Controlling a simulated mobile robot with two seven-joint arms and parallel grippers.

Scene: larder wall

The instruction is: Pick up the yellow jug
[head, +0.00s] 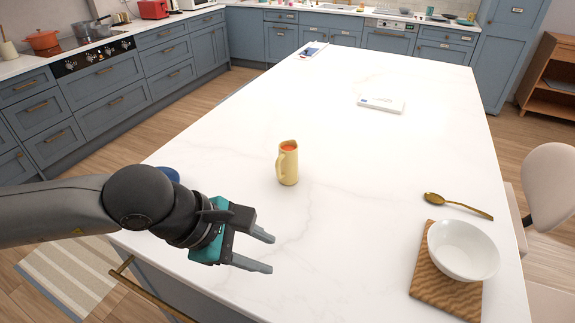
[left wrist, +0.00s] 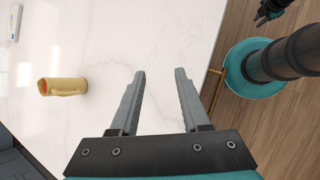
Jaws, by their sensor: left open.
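The yellow jug (head: 288,164) stands upright on the white island top, with its handle toward the left and something orange-red showing at its mouth. My left gripper (head: 265,253) is open and empty, in front of the jug and slightly to its left in the head view, apart from it. In the left wrist view the jug (left wrist: 62,87) lies to the left of the open fingers (left wrist: 160,80), with nothing between them. My right gripper (left wrist: 268,12) seems to show only in part at the top right of the left wrist view, too small to read.
A white bowl (head: 464,250) stands on a wooden board (head: 430,280) at the right, with a gold spoon (head: 458,206) behind it. A blue item (head: 168,174) is partly hidden behind my left arm. A white object (head: 382,104) lies farther back. The counter (head: 340,220) around the jug is clear.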

